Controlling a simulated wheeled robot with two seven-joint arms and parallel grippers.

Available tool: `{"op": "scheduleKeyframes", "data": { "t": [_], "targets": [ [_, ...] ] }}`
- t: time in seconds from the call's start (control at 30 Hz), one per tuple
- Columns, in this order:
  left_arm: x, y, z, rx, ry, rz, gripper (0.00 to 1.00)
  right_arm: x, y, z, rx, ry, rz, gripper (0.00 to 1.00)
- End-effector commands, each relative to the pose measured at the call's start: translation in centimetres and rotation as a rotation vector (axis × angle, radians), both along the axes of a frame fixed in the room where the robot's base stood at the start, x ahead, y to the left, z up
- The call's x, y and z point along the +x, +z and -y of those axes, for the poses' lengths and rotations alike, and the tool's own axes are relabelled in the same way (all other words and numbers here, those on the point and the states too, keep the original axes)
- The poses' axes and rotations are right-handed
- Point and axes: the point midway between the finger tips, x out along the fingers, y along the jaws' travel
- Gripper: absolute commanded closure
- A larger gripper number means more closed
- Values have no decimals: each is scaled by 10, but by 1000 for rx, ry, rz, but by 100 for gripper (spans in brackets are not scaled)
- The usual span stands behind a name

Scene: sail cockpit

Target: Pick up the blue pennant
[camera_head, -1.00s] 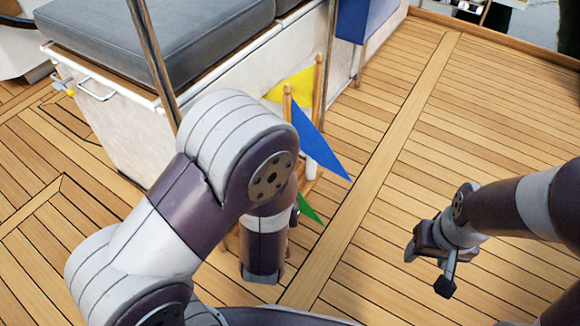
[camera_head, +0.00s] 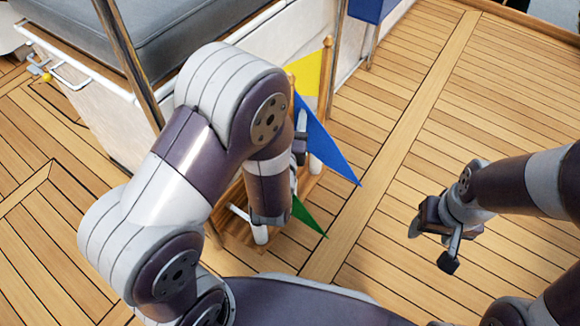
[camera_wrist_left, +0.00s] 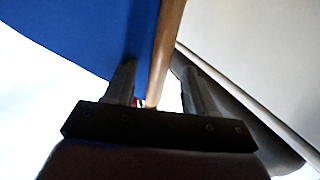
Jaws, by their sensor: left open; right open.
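The blue pennant (camera_head: 325,147) hangs from a wooden stick in a small rack, just right of my left arm in the head view. In the left wrist view the blue cloth (camera_wrist_left: 85,35) fills the upper left, and its wooden stick (camera_wrist_left: 167,45) runs up between the two fingers. My left gripper (camera_wrist_left: 158,75) is open, with one finger on each side of the stick in the picture; I cannot tell how deep the stick sits. In the head view my left arm hides most of that gripper. My right gripper (camera_head: 434,240) is open and empty above the deck.
A yellow pennant (camera_head: 308,75) stands behind the blue one and a green pennant (camera_head: 309,216) is lower in front. The rack's wooden base (camera_head: 238,233) is partly hidden. A cushioned bench (camera_head: 190,35) and a metal post (camera_head: 128,60) stand close left. The deck to the right is clear.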

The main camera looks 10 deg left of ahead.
Motion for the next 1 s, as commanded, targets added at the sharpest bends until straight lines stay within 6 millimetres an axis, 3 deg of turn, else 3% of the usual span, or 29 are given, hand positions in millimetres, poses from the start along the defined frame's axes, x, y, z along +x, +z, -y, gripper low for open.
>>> {"op": "scheduleKeyframes", "data": {
  "t": [0.1,0.23,0.5,0.7,1.0],
  "targets": [
    [22,-7,-2,-2,2,6,45,0,-21,0,0,0,0,42],
    [43,-4,-4,-1,1,2,45,0,-28,0,0,0,0,42],
    [50,0,-5,0,-1,0,45,0,-27,0,0,0,0,42],
    [49,-1,-5,-1,-1,0,100,0,-27,0,0,0,0,42],
    [49,2,-4,-1,-1,1,100,0,-26,0,0,0,0,42]
  ]
}}
